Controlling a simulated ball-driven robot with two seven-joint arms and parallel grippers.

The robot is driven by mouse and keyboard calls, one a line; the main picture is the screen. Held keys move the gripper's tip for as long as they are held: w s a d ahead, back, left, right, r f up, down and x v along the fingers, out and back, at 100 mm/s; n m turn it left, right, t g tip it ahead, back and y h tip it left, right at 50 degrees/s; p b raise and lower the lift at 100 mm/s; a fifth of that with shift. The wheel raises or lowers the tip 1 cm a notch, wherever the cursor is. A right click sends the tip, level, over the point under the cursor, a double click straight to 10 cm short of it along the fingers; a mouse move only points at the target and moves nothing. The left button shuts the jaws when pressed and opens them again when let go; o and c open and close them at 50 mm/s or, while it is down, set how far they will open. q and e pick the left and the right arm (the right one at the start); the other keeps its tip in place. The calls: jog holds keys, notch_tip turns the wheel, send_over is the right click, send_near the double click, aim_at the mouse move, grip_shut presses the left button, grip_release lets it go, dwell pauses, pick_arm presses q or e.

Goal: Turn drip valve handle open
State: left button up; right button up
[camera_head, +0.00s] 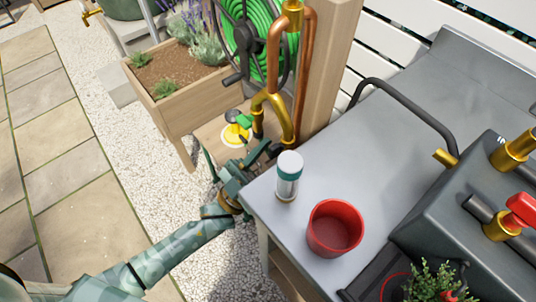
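A valve with a green handle (243,121) sits on the brass and copper pipes (277,105) beside the wooden post. My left gripper (238,154) is just below this handle, at the left edge of the grey counter. Its fingers look spread apart, and I see nothing held between them. The green handle shows above the fingers and looks apart from them. A second valve with a red handle (521,208) is on brass fittings at the far right. Which of them is the drip valve, I cannot tell. My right gripper is not in view.
A white jar with a teal band (289,175) and a red pot (335,228) stand on the grey counter (380,140), close to my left gripper. A wooden planter (185,105) and a green hose reel (252,45) are behind. A small plant (440,282) is at bottom right.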

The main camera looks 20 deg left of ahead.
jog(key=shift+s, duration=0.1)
